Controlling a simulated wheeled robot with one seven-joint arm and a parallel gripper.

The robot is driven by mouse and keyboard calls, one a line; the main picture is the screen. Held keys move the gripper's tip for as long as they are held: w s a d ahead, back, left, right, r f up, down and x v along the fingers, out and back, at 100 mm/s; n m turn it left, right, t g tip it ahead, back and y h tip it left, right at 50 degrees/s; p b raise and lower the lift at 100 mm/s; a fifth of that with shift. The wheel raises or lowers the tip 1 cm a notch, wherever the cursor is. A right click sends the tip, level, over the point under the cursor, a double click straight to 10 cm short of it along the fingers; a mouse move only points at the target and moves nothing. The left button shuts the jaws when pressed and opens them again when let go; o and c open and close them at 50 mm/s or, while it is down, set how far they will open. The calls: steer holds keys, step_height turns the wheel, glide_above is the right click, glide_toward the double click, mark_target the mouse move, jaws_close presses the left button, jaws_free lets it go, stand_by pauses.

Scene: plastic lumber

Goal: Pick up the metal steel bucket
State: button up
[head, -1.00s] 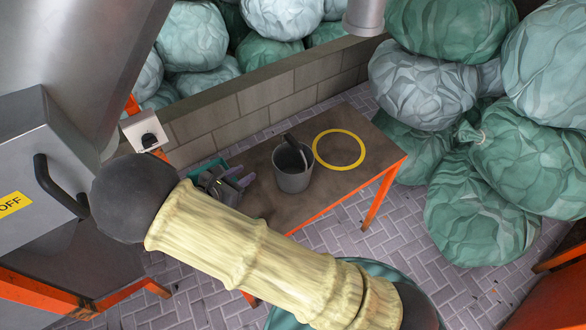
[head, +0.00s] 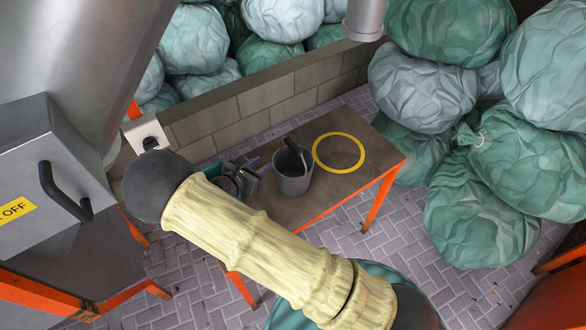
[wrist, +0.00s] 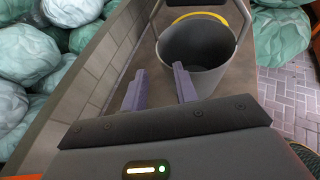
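The grey metal bucket (head: 293,183) stands upright on the brown table (head: 320,197), with its handle raised and a dark grip on it. In the wrist view the bucket (wrist: 205,48) is just ahead, its open mouth showing an empty inside. My gripper (wrist: 157,80) is open, with two purple fingers apart and nothing between them. The right finger overlaps the bucket's near wall in the picture, and the left finger is left of the bucket. I cannot tell whether either touches it. In the head view my gripper (head: 256,168) is close to the bucket's left side.
A yellow ring (head: 317,162) is marked on the table right of the bucket. A teal object (head: 212,169) is partly hidden behind my gripper. A block wall (head: 265,98) runs behind the table. Large green bags (head: 480,215) are piled at the right. A grey machine (head: 45,185) stands left.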

steer(key=shift+x, duration=1.25)
steer(key=p+x, duration=0.1)
steer(key=x, duration=0.4)
steer(key=shift+w+d, duration=0.3)
